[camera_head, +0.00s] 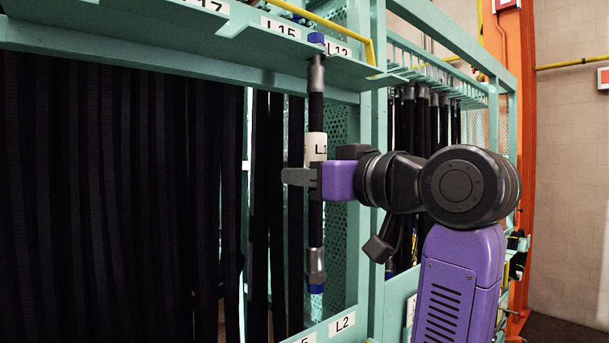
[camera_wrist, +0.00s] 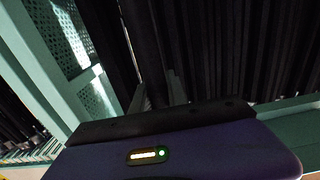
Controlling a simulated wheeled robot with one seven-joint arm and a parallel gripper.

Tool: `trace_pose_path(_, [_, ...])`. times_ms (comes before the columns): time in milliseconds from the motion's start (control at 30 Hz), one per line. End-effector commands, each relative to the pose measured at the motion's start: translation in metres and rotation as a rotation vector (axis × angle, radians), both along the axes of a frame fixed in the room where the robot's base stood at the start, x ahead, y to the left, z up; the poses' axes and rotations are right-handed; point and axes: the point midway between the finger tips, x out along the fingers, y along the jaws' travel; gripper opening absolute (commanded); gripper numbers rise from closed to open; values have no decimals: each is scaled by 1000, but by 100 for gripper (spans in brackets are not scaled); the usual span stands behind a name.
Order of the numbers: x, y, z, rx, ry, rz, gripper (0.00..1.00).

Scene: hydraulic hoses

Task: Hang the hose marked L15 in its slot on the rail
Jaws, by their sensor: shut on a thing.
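My gripper (camera_head: 300,177) is shut on a black hose (camera_head: 315,225), around its middle. The hose hangs upright, with grey metal fittings and blue ends. Its white label (camera_head: 316,147) reads "L1" in part; the rest is turned away. The hose's top blue end (camera_head: 316,38) shows above the front edge of the green rail (camera_head: 190,48), between the rail labels L15 (camera_head: 280,27) and what looks like L12 (camera_head: 337,49). I cannot tell whether the hose sits in a slot. The wrist view shows my gripper fingers (camera_wrist: 176,86) among dark hoses.
Several black hoses (camera_head: 120,190) hang close together at left. A green post (camera_head: 375,170) and perforated panel stand right of the held hose. Another rack of hoses (camera_head: 430,110) is behind my arm. A lower rail carries a label L2 (camera_head: 342,324).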

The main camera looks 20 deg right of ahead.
Motion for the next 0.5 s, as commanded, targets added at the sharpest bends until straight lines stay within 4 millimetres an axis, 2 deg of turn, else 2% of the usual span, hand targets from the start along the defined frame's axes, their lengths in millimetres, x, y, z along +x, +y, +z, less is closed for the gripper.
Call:
trace_pose_path(400, [0, 0, 1, 1, -3, 0, 0])
trace_pose_path(433, [0, 0, 1, 1, -3, 0, 21])
trace_pose_path(500, [0, 0, 1, 1, -2, 0, 35])
